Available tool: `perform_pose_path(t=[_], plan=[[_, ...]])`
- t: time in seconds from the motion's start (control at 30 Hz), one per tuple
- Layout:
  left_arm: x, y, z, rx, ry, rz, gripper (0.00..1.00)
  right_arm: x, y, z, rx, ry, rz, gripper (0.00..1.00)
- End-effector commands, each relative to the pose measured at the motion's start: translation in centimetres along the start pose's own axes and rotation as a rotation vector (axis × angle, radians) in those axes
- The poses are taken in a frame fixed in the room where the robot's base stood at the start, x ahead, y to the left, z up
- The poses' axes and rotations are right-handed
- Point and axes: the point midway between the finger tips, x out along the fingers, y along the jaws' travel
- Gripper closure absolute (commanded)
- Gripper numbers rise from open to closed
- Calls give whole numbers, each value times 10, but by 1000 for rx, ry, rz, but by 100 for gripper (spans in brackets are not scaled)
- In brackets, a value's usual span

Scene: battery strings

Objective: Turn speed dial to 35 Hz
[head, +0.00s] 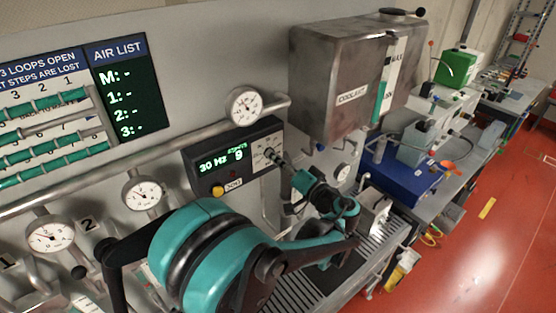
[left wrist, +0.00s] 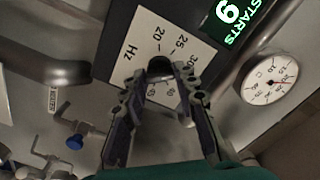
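The speed dial is a dark knob (left wrist: 160,66) on a white Hz scale plate (left wrist: 122,70), with 20, 25 and 30 readable in the left wrist view. Its pointer is hard to make out. In the head view the plate (head: 263,149) sits at the right of a dark control panel (head: 205,187), whose green display (head: 222,161) reads 30 Hz and 9 starts. My left gripper (left wrist: 162,92) has its fingers apart, one on each side of the knob's near end. I cannot tell whether they touch it. It hides part of the plate. My right gripper is not in view.
A yellow button (head: 217,191) is left of the dial. A gauge (head: 244,105) and a pipe lie above the panel, and a metal coolant tank (head: 335,75) stands to the right. A blue box (head: 400,178) is on the bench farther right. Valves and gauges line the lower left.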

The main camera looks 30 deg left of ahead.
Motion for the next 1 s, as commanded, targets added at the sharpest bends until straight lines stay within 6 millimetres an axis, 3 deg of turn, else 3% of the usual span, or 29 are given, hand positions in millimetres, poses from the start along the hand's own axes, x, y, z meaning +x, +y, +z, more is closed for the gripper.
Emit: perform_pose_path(t=[0.37, 1.0], plan=[[0, 1, 1, 56, -1, 1, 100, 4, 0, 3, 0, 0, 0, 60], [0, 2, 2, 520, -1, 3, 100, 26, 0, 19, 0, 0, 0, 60]])
